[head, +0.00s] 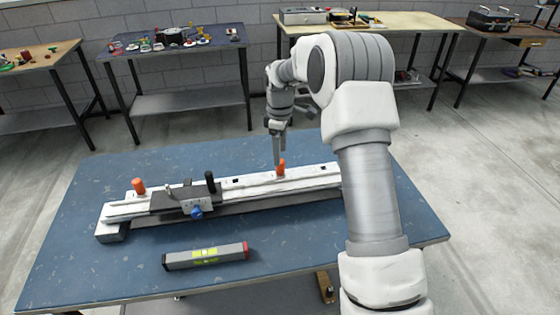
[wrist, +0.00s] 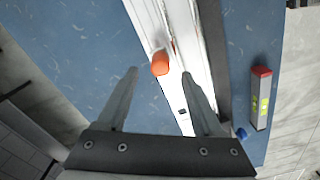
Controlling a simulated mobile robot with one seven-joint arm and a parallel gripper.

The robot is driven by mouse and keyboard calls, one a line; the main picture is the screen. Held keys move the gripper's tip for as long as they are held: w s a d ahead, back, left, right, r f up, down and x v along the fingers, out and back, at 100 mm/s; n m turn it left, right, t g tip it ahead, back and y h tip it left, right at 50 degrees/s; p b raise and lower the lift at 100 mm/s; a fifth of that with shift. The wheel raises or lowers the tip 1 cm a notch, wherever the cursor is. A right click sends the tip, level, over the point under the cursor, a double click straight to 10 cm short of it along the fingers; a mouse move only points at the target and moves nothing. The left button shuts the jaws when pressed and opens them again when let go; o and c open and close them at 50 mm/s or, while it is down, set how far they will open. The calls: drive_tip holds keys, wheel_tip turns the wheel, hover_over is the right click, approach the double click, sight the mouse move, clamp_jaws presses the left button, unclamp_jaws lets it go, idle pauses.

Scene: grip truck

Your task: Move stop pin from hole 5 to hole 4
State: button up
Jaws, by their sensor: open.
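An orange stop pin (head: 281,167) stands upright in the long white rail (head: 240,184) on the blue table. In the wrist view the orange pin (wrist: 160,63) shows just beyond my fingertips, roughly midway between them. My gripper (head: 277,163) is open above the rail, close to this pin and not closed on it. In the wrist view its two fingers (wrist: 158,73) are spread wide. A square dark hole (head: 236,180) shows on the rail left of the pin. Another orange pin (head: 138,186) stands at the rail's left end. I cannot read any hole numbers.
A dark carriage with a black handle (head: 210,182) and a blue knob (head: 196,212) sits on the rail's left half. A grey level with red end (head: 206,256) lies in front of the rail. The blue table (head: 310,245) is clear around it. Other benches stand behind.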

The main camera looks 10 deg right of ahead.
wheel_tip(320, 180, up, 12)
drive_tip(key=p, duration=0.1)
idle(0.4)
drive_tip(key=s+r+m+t, duration=0.3)
drive_tip(key=s+r+m, duration=0.3)
drive_tip(key=s+r, duration=0.85)
drive_tip(key=s+f+m+t, duration=0.1)
drive_tip(key=s+f+m, duration=0.1)
drive_tip(key=s, duration=0.8)
drive_tip(key=s+f+m+t, duration=0.1)
drive_tip(key=s+f+m, duration=0.2)
drive_tip(key=s, duration=0.8)
drive_tip(key=shift+s+m+t+p, duration=0.15)
drive_tip(key=shift+m+t+p, duration=0.15)
drive_tip(key=shift+m, duration=0.5)
